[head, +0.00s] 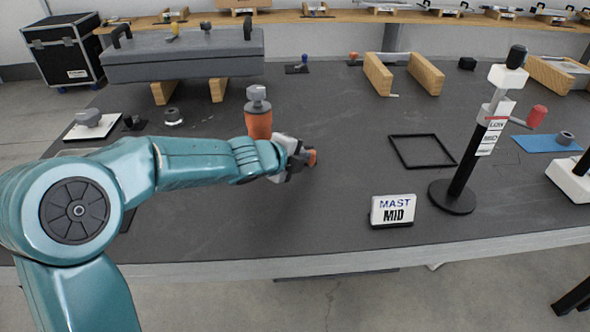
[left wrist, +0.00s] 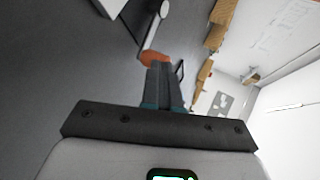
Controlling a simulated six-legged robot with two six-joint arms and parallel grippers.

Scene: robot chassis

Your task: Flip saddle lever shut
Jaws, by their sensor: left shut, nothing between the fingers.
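My left gripper (head: 302,158) is shut and empty over the middle of the dark table; its closed fingers also show in the left wrist view (left wrist: 162,72). A black mast (head: 466,171) stands upright at the right, with a white saddle (head: 497,108) and a red-ended lever (head: 537,116) sticking out to the right. My right gripper is out of view.
A white sign reading MAST MID (head: 393,210) stands left of the mast foot. A black square frame (head: 422,151) lies flat behind it. An orange cylinder with a grey cap (head: 258,118) stands behind my left wrist. Wooden blocks (head: 425,73) are farther back. The table's front edge is clear.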

